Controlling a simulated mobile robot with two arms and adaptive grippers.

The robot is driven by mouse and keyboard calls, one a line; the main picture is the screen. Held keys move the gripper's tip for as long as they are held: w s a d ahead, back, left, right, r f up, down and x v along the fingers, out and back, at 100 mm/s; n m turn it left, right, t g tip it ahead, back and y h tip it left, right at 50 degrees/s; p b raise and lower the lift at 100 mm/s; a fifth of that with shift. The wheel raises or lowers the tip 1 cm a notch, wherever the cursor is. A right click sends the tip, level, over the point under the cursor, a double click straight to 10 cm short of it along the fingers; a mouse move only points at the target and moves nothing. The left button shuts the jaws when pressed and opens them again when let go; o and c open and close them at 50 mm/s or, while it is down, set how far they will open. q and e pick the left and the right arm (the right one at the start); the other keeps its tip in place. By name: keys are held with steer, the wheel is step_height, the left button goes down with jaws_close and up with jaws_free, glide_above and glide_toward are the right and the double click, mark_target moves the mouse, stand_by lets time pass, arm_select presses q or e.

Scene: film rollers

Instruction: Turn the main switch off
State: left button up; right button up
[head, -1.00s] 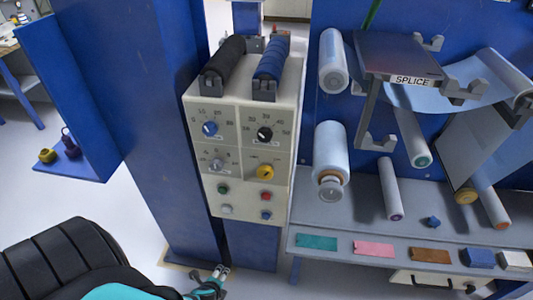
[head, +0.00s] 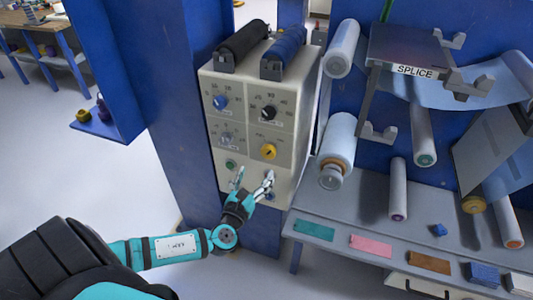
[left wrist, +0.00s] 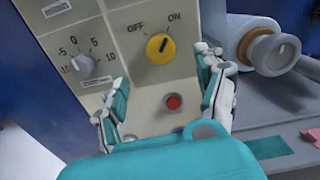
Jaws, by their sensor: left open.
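The yellow round knob (left wrist: 160,47) on the cream control panel (head: 256,187) sits between OFF and ON labels in the left wrist view, and its dark mark points up and right toward ON. It also shows in the head view (head: 268,152). My left gripper (head: 254,175) is open and empty in front of the panel, just below the knob. In the left wrist view its two fingers (left wrist: 163,75) spread to either side below the knob, apart from it. A red button (left wrist: 173,102) shows between the fingers. My right gripper is not in view.
A grey knob (left wrist: 86,65) with a number scale is left of the yellow one. Blue (head: 220,102) and black (head: 268,112) knobs are above. A shelf (head: 350,208) with rollers and coloured strips stands to the right. A blue post (head: 180,100) is at left.

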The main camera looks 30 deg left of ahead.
mark_target(267, 155)
arm_select(q)
steer(key=x, duration=1)
steer(key=shift+d, duration=0.2)
steer(key=c, duration=1.2)
